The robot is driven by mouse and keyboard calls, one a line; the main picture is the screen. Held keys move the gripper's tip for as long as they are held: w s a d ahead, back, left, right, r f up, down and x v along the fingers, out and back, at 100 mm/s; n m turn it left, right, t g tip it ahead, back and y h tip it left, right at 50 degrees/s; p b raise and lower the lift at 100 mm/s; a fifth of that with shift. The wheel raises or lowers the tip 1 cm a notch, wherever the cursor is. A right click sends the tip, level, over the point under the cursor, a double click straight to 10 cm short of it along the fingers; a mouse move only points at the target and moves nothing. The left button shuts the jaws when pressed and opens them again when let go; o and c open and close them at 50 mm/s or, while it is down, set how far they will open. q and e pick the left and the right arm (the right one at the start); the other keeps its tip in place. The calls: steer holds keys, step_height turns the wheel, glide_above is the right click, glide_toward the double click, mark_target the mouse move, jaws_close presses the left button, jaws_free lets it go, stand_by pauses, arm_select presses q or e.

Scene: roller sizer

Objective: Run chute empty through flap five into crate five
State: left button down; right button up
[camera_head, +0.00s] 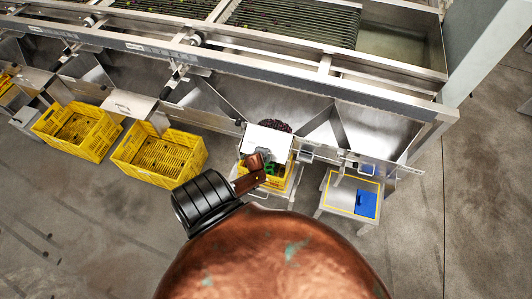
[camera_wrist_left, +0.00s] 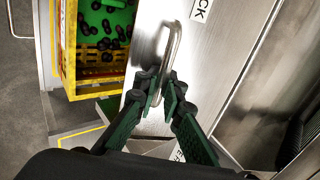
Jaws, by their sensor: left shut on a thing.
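My left gripper (camera_head: 265,160) is at a pale metal flap (camera_head: 270,138) on the front of the chute row. In the left wrist view its green fingers (camera_wrist_left: 157,92) are shut on the flap's bar handle (camera_wrist_left: 174,48). The flap plate (camera_wrist_left: 205,60) bears a label partly reading "CK". A yellow crate (camera_head: 292,182) stands under the flap, partly hidden by my gripper. In the left wrist view this crate (camera_wrist_left: 69,50) has dark round fruit lying on its green bottom. Dark fruit (camera_head: 275,126) shows behind the flap's upper edge in the chute. My right gripper is not in view.
Yellow crates (camera_head: 160,157) with no visible fruit stand under chutes to the left. A small metal stand (camera_head: 338,192) with a yellow outline and a blue item (camera_head: 366,204) is right of the crate. Roller belts (camera_head: 300,20) run behind. Floor at the right is clear.

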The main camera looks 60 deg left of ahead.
arm_select(q)
steer(key=c, duration=2.3)
jaws_free()
steer(key=shift+c, duration=0.2)
steer(key=shift+r, duration=0.1)
steer(key=v, duration=1.2)
